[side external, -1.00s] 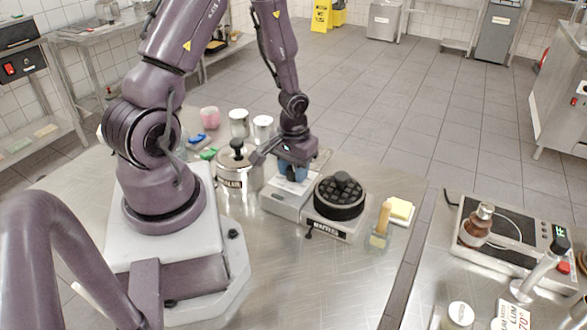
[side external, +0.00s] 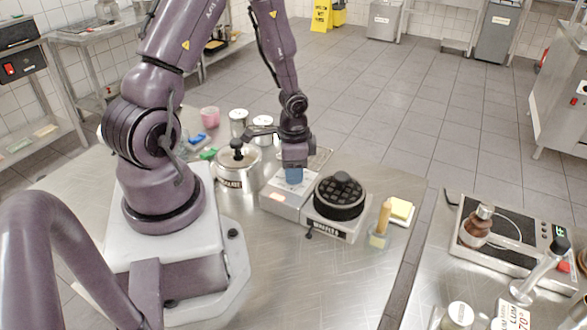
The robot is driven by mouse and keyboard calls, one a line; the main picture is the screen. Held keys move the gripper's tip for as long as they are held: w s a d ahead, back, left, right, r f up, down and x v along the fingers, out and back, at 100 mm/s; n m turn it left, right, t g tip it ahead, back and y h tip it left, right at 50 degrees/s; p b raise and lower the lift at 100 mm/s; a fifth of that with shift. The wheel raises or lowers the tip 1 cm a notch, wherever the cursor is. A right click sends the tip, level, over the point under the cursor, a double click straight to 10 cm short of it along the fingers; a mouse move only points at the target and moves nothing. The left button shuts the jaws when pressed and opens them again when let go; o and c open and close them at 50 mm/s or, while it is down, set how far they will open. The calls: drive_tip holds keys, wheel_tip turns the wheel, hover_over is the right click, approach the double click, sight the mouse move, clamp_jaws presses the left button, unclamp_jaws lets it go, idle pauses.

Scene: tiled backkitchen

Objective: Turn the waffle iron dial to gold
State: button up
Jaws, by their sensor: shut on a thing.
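The waffle iron (side external: 341,199) has a round black gridded plate with a dark knob on top, on a silver base with a label on its front. A low silver box (side external: 274,203) adjoins it on the left. My gripper (side external: 294,181) points down over this box, its blue fingertips at the box's top. It is shut on what appears to be the dial, which the fingers hide. The dial's marks and pointer cannot be read from here.
A lidded silver pot (side external: 239,172) stands close left of my gripper, with metal canisters (side external: 263,125) behind. The steel table's front (side external: 300,275) is clear.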

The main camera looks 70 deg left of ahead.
drive_tip(key=shift+m, duration=0.8)
drive_tip(key=o, duration=0.9)
drive_tip(key=shift+r, duration=0.1)
wheel_tip(320, 180, up, 13)
drive_tip(key=shift+f, duration=0.1)
